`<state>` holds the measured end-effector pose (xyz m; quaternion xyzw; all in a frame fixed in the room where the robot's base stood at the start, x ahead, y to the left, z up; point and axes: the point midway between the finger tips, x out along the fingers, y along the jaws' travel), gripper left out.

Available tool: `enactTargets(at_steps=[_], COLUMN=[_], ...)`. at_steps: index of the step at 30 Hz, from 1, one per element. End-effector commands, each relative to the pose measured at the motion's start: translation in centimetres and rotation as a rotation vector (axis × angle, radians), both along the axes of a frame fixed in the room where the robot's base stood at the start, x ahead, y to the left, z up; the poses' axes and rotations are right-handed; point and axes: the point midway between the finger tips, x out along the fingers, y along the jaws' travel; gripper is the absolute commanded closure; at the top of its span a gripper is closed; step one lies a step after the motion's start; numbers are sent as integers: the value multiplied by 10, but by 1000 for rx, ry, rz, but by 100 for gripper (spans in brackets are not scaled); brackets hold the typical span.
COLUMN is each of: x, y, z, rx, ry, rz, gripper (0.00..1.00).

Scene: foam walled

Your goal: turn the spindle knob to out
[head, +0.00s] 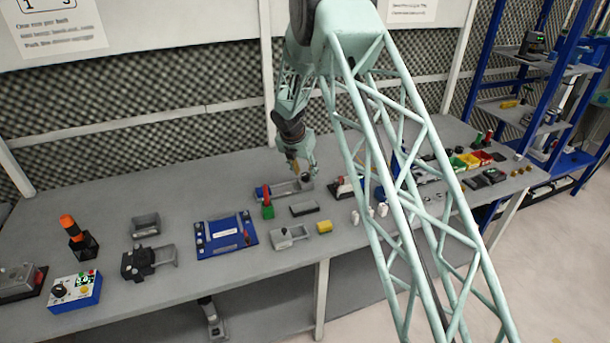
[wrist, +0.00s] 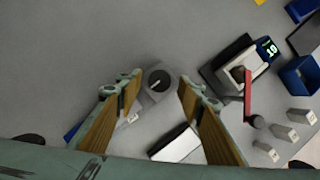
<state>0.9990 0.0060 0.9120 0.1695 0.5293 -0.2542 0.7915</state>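The pointer slants up and to the right; I cannot read any "out" mark. My gripper (wrist: 157,92) is open, with its tan-padded fingers to the left and right of the knob and visible gaps to it. I cannot tell whether the fingertips are down at knob height. In the head view my gripper (head: 299,169) is above the right end of the grey housing (head: 284,191), and the knob is mostly hidden there.
A device with a red lever (wrist: 247,95) and lit display stands to the right in the wrist view. White blocks (wrist: 299,116) lie beyond it. The bench behind is clear.

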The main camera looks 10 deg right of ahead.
Motion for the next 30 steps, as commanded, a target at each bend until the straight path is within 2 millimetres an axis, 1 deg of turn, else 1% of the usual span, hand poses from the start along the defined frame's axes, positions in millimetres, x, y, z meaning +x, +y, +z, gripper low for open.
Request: enactTargets(at_steps=[1, 6, 18, 26, 30], x=[1, 4, 5, 5, 5], y=[-1, -3, -3, -3, -3], z=[-4, -11, -13, -13, -13], rx=[0, 0, 0, 0, 0], ry=[0, -1, -1, -1, -1], rz=[0, 0, 0, 0, -1], gripper=[65, 65, 65, 88, 89])
